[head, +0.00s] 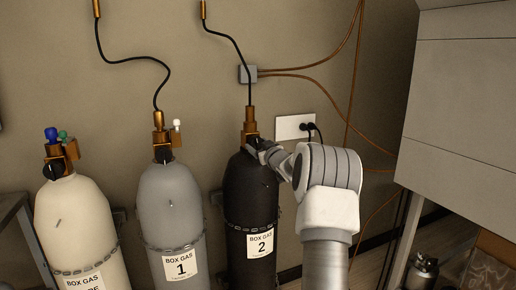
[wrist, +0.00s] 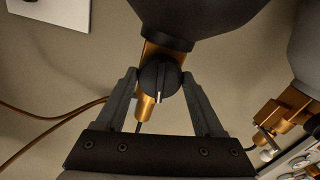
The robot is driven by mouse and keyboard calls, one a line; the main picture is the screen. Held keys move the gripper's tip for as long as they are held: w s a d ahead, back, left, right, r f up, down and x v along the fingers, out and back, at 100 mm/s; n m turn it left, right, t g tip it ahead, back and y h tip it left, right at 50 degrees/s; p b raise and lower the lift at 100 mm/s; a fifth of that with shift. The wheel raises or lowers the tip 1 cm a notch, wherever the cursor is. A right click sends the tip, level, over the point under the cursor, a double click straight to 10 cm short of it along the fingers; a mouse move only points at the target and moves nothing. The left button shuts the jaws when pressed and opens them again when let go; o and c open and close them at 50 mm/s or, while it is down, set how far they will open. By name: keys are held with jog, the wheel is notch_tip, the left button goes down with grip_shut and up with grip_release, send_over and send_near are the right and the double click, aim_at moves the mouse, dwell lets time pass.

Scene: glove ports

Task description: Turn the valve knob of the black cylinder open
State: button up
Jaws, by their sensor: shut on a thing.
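The black cylinder (head: 252,190) stands at the right end of the row in the head view, with a "BOX GAS 2" label. Its dark top also shows in the wrist view (wrist: 190,14). A brass valve tops it, and its round black valve knob (wrist: 160,80) with a pale pointer line shows in the wrist view. My gripper (wrist: 158,76) has one finger on each side of the knob and is shut on it. The pointer line runs nearly straight down in that view. In the head view my gripper (head: 258,146) reaches the valve from the right and hides the knob.
A grey cylinder (head: 171,210) labelled 1 and a cream cylinder (head: 75,225) stand to the left. A black hose (head: 240,60) rises from the black cylinder's valve. A white outlet plate (head: 294,127) is on the wall behind. A large grey cabinet (head: 460,100) stands at the right.

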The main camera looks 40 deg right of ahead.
jog(key=n+b, duration=0.1)
jog(key=n, duration=0.2)
jog(key=shift+f+n+b, duration=0.1)
jog(key=shift+n+b, duration=0.2)
jog(key=shift+b, duration=0.05)
jog(key=n+b, duration=0.2)
jog(key=n, duration=0.2)
jog(key=shift+n, duration=0.3)
jog(key=n+b, duration=0.2)
jog(key=n, duration=0.2)
jog(key=shift+n+b, duration=0.3)
jog(key=shift+b, duration=0.1)
jog(key=n+b, duration=0.2)
jog(key=n, duration=0.1)
jog(key=shift+n, duration=0.3)
jog(key=n+b, duration=0.1)
jog(key=n, duration=0.2)
jog(key=shift+n, duration=0.3)
jog(key=n, duration=0.4)
jog(key=shift+n, duration=0.3)
jog(key=n, duration=0.3)
jog(key=shift+n, duration=2.1)
